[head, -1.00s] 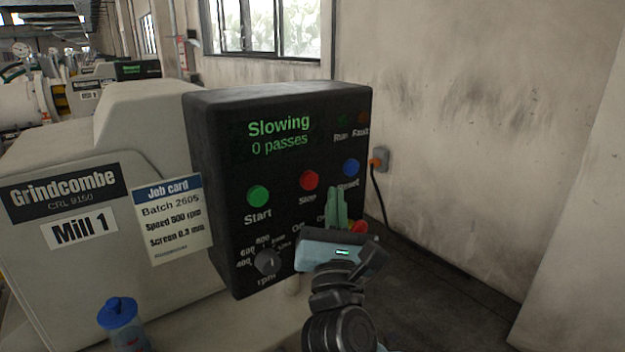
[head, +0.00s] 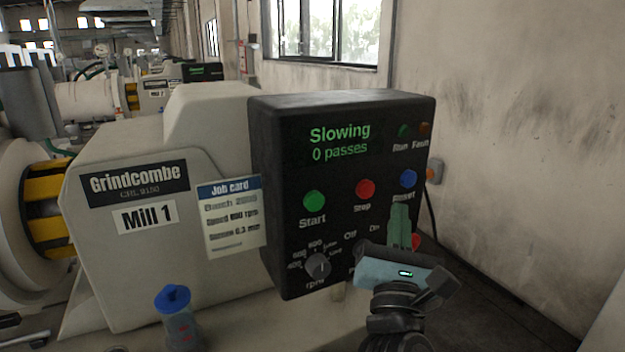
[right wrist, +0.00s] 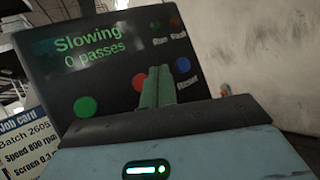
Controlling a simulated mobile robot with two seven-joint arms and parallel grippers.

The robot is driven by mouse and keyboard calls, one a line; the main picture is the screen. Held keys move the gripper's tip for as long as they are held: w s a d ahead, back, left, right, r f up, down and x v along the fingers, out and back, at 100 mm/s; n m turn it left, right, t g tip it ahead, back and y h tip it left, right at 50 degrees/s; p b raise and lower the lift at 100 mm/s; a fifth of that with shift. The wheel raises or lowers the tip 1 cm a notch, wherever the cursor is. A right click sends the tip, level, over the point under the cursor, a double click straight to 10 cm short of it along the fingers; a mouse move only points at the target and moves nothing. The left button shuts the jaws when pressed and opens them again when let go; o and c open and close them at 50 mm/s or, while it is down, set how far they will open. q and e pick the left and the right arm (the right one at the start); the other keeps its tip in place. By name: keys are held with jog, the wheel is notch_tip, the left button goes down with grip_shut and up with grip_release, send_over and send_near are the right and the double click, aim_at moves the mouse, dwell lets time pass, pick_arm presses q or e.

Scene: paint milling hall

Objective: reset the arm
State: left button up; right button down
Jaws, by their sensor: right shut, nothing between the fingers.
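My right gripper (head: 399,226) is shut and empty, its green fingers together and pointing up, in front of the lower right part of the black control panel (head: 270,180). In the right wrist view the fingers (right wrist: 158,86) stand in front of the panel and partly cover the red Stop button (right wrist: 139,82). The blue Reset button (head: 408,178) is just above the fingertips in the head view. I cannot tell whether they touch the panel. The panel's screen (head: 340,142) reads "Slowing, 0 passes". My left gripper is not in view.
Left of the panel is the pale Mill 1 housing (head: 215,130) with a job card (head: 231,218). A blue-capped bottle (head: 178,318) stands below it. The panel also has a green Start button (head: 314,201) and an rpm knob (head: 317,265). A stained wall (head: 500,150) is at right.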

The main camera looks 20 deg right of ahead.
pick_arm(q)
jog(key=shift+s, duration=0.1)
